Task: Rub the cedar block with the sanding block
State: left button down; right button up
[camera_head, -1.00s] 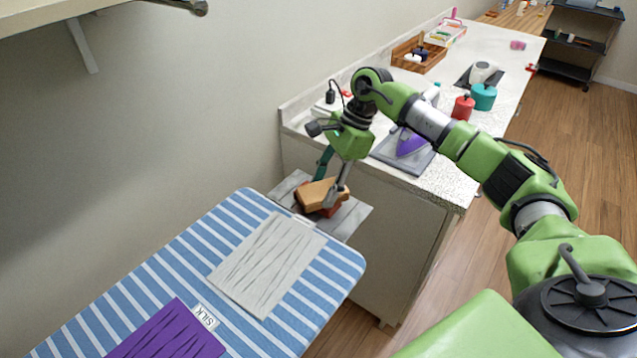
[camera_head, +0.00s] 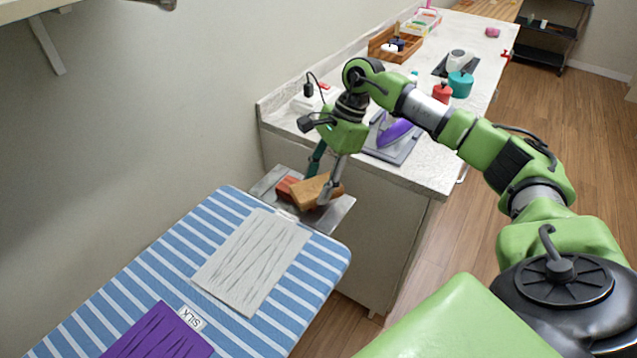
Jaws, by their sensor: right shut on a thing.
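My right gripper (camera_head: 321,184) is shut on a tan-brown block, which looks like the sanding block (camera_head: 309,192). It holds the block tilted over the grey metal plate (camera_head: 338,212) at the end of the ironing board. A reddish block, which looks like the cedar block (camera_head: 284,188), lies on that plate, showing to the left of the tan block. The tan block partly covers it; I cannot tell whether they touch. My left gripper is not in view.
The striped ironing board (camera_head: 312,272) carries a grey-white cloth (camera_head: 252,262) and a purple cloth (camera_head: 160,333). On the counter behind stand a purple iron (camera_head: 396,131), a red jar (camera_head: 442,93), a teal pot (camera_head: 461,84) and a wooden tray (camera_head: 384,36).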

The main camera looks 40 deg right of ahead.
jog(key=shift+r+p, duration=1.3)
jog(key=shift+r, duration=1.4)
jog(key=shift+r+p, duration=0.9)
jog(key=shift+r, duration=0.65)
